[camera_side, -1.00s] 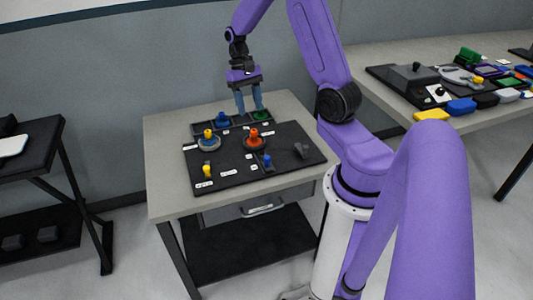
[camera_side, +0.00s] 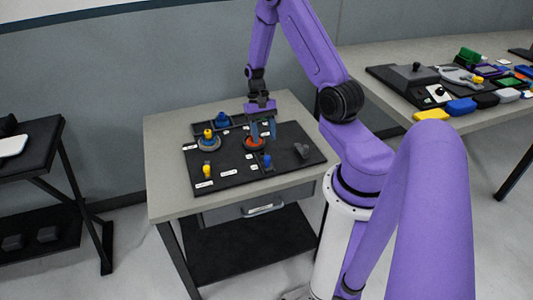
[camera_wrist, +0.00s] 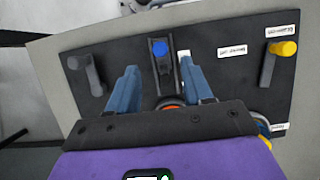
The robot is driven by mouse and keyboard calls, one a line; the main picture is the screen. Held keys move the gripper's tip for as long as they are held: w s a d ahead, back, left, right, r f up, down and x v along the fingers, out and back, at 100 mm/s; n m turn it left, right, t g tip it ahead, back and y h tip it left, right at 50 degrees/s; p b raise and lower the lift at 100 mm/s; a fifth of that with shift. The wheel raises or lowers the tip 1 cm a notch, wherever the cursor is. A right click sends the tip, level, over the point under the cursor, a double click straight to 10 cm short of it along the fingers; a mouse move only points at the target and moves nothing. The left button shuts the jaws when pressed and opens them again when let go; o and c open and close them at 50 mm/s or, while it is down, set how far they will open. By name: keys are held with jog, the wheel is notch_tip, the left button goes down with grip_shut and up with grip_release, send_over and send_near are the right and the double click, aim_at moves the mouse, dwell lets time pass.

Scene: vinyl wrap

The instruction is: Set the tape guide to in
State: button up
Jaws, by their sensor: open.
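A black control panel (camera_side: 235,175) lies on the small table. It carries a small blue knob (camera_side: 267,160), which sits on a short slotted track in the wrist view (camera_wrist: 160,48). A yellow knob on a dark lever (camera_side: 207,170) also shows in the wrist view (camera_wrist: 285,48). The labels are too small to read, so I cannot tell which control is the tape guide. My gripper (camera_side: 263,137) is open and empty, pointing down over the orange dial (camera_side: 250,143). In the wrist view its blue fingers (camera_wrist: 158,63) frame the track, and the dial is mostly hidden.
A grey dial with a yellow knob (camera_side: 208,140) stands at the panel's left. A dark lever (camera_side: 302,150) stands at its right. A tray with a blue piece (camera_side: 222,118) lies behind. A drawer handle (camera_side: 262,208) is below the tabletop. Another bench (camera_side: 400,60) stands right.

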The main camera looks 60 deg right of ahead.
aim_at(267, 157)
jog(key=x, duration=0.7)
grip_shut()
